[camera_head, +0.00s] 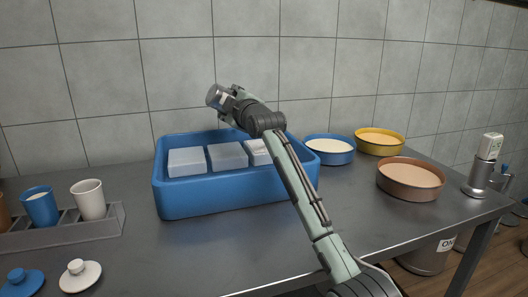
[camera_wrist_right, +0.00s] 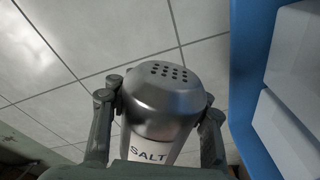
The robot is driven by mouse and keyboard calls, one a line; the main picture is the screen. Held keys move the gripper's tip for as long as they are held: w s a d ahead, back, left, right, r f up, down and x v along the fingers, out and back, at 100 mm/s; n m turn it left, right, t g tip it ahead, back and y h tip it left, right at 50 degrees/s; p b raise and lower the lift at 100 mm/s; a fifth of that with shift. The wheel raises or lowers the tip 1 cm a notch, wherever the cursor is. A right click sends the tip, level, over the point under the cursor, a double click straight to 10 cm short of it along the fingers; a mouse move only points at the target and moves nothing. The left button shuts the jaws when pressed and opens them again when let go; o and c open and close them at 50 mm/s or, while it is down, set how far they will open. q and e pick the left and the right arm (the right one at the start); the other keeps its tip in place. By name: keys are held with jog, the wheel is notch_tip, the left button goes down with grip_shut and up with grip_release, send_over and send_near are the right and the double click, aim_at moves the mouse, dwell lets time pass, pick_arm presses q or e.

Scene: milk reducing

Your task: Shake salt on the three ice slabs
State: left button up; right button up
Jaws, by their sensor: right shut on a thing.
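Three white ice slabs lie side by side in a blue tub (camera_head: 215,203): a left slab (camera_head: 187,161), a middle slab (camera_head: 228,156) and a right slab (camera_head: 257,152), which my right arm partly covers. My right gripper (camera_head: 222,100) is shut on a salt shaker (camera_head: 214,95) above the tub, over the middle slab. The shaker is tilted, its metal cap to the left. In the right wrist view the shaker (camera_wrist_right: 165,95) shows its holed cap and a SALT label between the two fingers. My left gripper is not in view.
A blue pan (camera_head: 330,158), a yellow pan (camera_head: 380,152) and a brown pan (camera_head: 410,194) stand to the right. A rack (camera_head: 70,232) with cups is at the left, with two lids (camera_head: 80,278) in front. A metal device (camera_head: 478,180) stands at the right edge.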

aim_at(210, 89)
jog(key=shift+s+a+r, duration=0.1)
jog(key=shift+s+a, duration=0.15)
jog(key=shift+a, duration=0.5)
jog(key=shift+s+a+f, duration=0.1)
jog(key=shift+s+a, duration=0.1)
jog(key=shift+a, duration=0.5)
jog(key=shift+s+a+r, duration=0.1)
jog(key=shift+s+a, duration=0.15)
jog(key=shift+a, duration=0.5)
jog(key=shift+r, duration=1.75)
notch_tip(210, 89, down, 4)
jog(key=shift+r+b, duration=0.25)
jog(key=shift+b, duration=0.05)
